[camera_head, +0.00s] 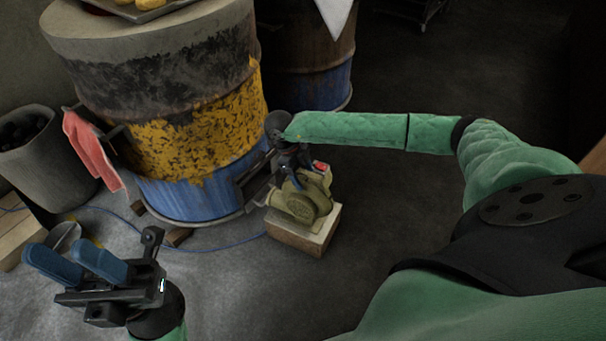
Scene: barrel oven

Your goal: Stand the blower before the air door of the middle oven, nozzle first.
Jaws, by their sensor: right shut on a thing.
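The olive-green blower (303,197) with a red switch sits on a pale block (300,238) on the floor, at the right foot of the nearer barrel oven (205,110). My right gripper (292,167) is shut on the blower's top, partly hidden by its own wrist. The blower's nozzle side seems to face left, close to a dark metal fitting (252,180) low on the barrel, perhaps the air door; I cannot tell whether they touch. My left gripper (77,264), with blue fingers apart, is empty at lower left. I cannot tell which oven is the middle one.
A second rusty barrel (306,55) stands behind. A grey bin (45,155) and a red cloth (90,150) are at the left. A blue cable (215,249) runs along the floor near the oven. Dark floor lies open to the right of the blower.

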